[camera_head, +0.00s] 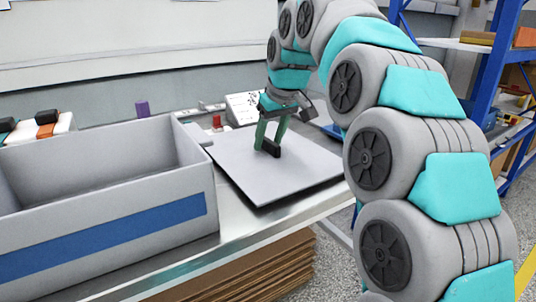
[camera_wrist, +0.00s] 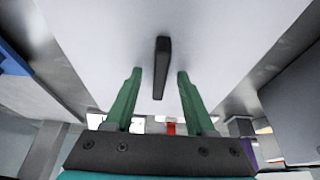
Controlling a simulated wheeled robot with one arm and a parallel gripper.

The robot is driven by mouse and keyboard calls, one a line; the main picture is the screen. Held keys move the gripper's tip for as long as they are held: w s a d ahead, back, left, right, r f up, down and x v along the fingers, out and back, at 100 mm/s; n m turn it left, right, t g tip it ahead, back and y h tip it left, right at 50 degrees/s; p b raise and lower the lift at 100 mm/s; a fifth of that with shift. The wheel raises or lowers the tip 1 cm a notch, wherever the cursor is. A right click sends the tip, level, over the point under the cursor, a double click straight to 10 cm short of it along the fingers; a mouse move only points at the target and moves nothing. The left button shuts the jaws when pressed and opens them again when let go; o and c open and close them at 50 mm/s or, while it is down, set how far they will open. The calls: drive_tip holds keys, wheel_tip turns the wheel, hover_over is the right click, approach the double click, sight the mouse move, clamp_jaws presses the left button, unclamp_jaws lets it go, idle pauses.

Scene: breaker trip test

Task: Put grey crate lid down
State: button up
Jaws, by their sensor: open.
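The grey crate lid (camera_head: 270,172) lies flat on the metal table, just right of the open grey crate (camera_head: 110,200) with a blue stripe. A black handle (camera_head: 270,147) stands up from the lid's middle. In the wrist view the pale lid (camera_wrist: 220,45) fills the upper part, with the handle (camera_wrist: 162,68) upright between my fingers. My gripper (camera_head: 268,140) is over the lid, its green fingers at the handle. In the wrist view my gripper (camera_wrist: 159,72) is open, with a gap on both sides of the handle.
White, orange and black items (camera_head: 42,127) lie behind the crate. A blue shelf rack (camera_head: 488,75) stands at the right. Stacked brown cardboard (camera_head: 250,270) is under the table.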

clamp_jaws()
idle(0.5)
idle(0.3)
